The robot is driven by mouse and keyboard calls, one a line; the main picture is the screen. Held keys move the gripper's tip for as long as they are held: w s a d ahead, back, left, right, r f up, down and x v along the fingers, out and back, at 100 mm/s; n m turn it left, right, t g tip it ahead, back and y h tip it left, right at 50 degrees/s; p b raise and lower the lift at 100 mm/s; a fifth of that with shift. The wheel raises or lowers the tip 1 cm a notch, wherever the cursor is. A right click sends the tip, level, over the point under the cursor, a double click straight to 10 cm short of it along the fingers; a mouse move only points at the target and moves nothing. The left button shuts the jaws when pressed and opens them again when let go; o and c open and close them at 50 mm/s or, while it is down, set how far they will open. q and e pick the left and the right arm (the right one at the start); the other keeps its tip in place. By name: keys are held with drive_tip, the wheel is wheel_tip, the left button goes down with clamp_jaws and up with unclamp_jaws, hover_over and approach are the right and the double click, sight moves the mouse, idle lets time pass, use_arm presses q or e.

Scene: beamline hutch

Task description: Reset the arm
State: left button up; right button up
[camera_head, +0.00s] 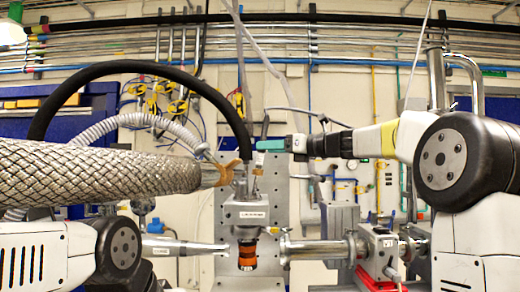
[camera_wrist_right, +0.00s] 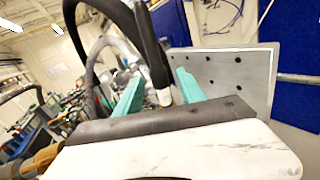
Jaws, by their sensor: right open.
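My right arm (camera_head: 390,137) comes in from the right of the head view, with a white forearm and a large black joint. It reaches left across the middle. My right gripper (camera_head: 271,145) is at its end, with teal fingers seen from the side, near the upper part of a grey upright plate. In the right wrist view the two teal fingers of this gripper (camera_wrist_right: 160,84) stand apart. A black hose with a white end (camera_wrist_right: 165,93) shows between or behind them; I cannot tell if it touches. My left arm (camera_head: 60,252) shows at lower left; its gripper is not visible.
A beamline device with an orange-banded part (camera_head: 247,252) stands at centre, beside a metal pipe (camera_head: 315,249). A grey drilled plate (camera_wrist_right: 225,75) is close to the right gripper.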

drive_tip(key=shift+v, duration=0.85)
drive_tip(key=s+f+n+g+h, duration=0.2)
drive_tip(key=s+f+n+h, duration=0.4)
drive_tip(key=s+f+n, duration=0.7)
drive_tip(key=s+d+f+n+h, duration=0.2)
drive_tip(key=s+d+f+n, duration=0.1)
drive_tip(key=s+f, duration=0.3)
drive_tip(key=s+d+f+n+g+h, duration=0.1)
drive_tip(key=s+d+f+n+h, duration=0.1)
drive_tip(key=s+d+f+n, duration=0.2)
drive_tip(key=s+d+f+n+h, duration=0.2)
drive_tip(key=s+f+n, duration=0.4)
drive_tip(key=s+f, duration=0.3)
wheel_tip(320, 180, down, 3)
drive_tip(key=shift+d+r+n+g+h, duration=0.3)
drive_tip(key=shift+d+h, duration=0.1)
drive_tip(key=shift+d, duration=0.4)
